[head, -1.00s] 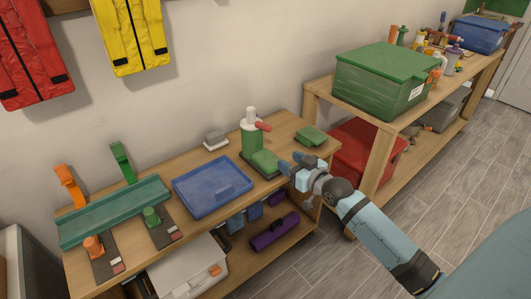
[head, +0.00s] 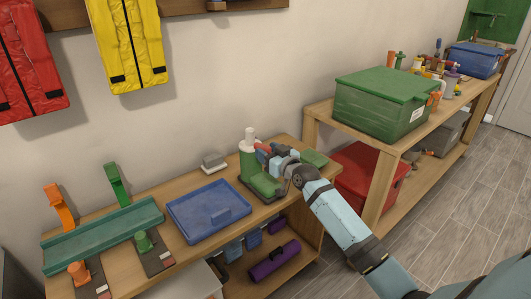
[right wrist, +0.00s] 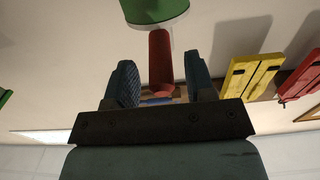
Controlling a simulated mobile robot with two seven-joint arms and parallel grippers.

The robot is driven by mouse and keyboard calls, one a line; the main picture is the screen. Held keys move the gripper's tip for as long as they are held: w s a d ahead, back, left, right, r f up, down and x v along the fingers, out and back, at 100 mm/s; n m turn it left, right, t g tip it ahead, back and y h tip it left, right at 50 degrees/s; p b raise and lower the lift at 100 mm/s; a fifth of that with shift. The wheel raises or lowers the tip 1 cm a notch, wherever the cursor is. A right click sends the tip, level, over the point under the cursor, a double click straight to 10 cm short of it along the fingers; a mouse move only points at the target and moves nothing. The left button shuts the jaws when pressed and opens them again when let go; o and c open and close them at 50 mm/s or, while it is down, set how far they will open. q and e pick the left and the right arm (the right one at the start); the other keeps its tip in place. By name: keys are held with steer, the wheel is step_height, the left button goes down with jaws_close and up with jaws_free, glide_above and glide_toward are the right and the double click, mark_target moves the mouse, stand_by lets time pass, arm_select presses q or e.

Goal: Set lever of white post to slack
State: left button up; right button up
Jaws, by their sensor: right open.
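The white post (head: 249,142) stands upright at the back of the low wooden bench, with a green lower body on a dark base. Its red lever (head: 262,151) points right from the post, partly hidden by my right gripper (head: 268,156). In the right wrist view the red lever (right wrist: 162,58) reaches in between the two open fingers of the right gripper (right wrist: 159,82), with gaps on both sides. Part of the post's green and pale body (right wrist: 155,10) shows at the top of that view. My left gripper is not in view.
A blue tray (head: 208,211) lies left of the post, and a small grey block (head: 213,163) sits behind it. A green pad (head: 314,158) lies to the right. A teal trough (head: 103,233) is at the far left. A taller bench carries a green bin (head: 383,103).

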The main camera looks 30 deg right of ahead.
steer(key=shift+w, duration=0.6)
